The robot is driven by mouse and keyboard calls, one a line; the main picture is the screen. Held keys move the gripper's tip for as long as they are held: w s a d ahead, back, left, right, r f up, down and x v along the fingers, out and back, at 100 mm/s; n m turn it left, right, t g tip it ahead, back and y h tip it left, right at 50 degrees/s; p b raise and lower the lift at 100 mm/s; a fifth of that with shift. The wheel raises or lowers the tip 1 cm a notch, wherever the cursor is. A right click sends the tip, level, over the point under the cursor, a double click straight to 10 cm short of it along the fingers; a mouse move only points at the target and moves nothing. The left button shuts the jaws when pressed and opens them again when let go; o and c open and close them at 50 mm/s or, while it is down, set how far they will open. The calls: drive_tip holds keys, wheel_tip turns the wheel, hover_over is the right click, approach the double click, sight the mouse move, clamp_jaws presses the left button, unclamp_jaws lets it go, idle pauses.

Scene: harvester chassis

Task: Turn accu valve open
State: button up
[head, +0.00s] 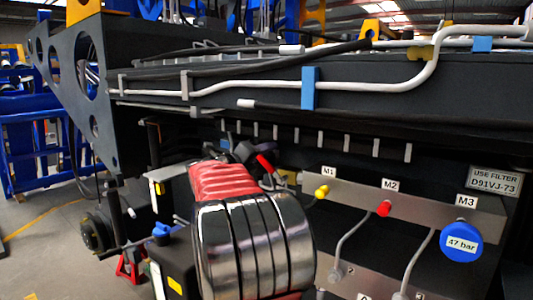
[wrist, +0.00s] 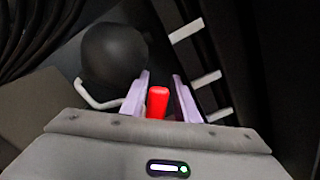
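The accu valve shows as a red handle (head: 266,165) just beyond the end of my arm in the head view. In the wrist view the red handle (wrist: 157,102) stands between the two pale purple fingers of my gripper (wrist: 161,76). The fingers are apart; the left one is close to the handle, and a small dark gap shows on the right. I cannot tell whether either finger touches it. The valve body is hidden, and in the head view my arm covers most of the gripper.
A dark round accumulator (wrist: 113,54) and a white bent pipe (wrist: 97,97) lie left of the fingers. A panel with yellow M1 (head: 321,191), red M2 (head: 384,208) and a blue 47 bar gauge (head: 461,242) stands right of my arm. A dark beam (head: 400,105) runs above.

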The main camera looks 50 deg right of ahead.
drive_tip(key=a, duration=0.8)
drive_tip(key=shift+c, duration=0.2)
